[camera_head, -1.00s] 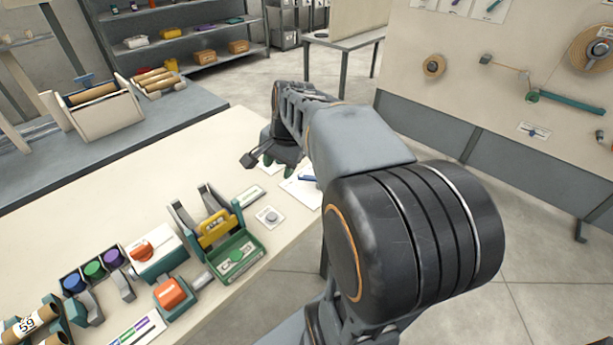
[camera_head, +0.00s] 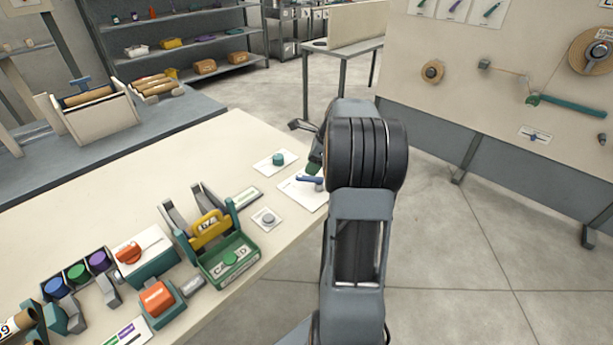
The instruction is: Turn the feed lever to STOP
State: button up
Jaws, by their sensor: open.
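A blue lever (camera_head: 310,179) lies across a white card (camera_head: 292,188) at the table's right edge. It looks like the feed lever, but I cannot read any STOP mark. My gripper (camera_head: 307,148) is just beyond and above the blue lever, mostly hidden behind my arm. Its jaws are apart, with one dark finger at the left and a green tip low down near the lever. I see nothing between them. I cannot tell whether the green tip touches the lever.
A teal knob (camera_head: 278,158) and a grey button (camera_head: 267,218) sit on cards beside the lever. A green tray with a yellow part (camera_head: 210,228), an orange-knobbed box (camera_head: 146,258) and coloured spools (camera_head: 77,272) stand nearer. The table's middle (camera_head: 150,180) is clear.

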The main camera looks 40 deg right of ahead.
aim_at(305, 177)
jog(key=shift+x, duration=2.55)
jog(key=shift+c, duration=0.4)
grip_shut()
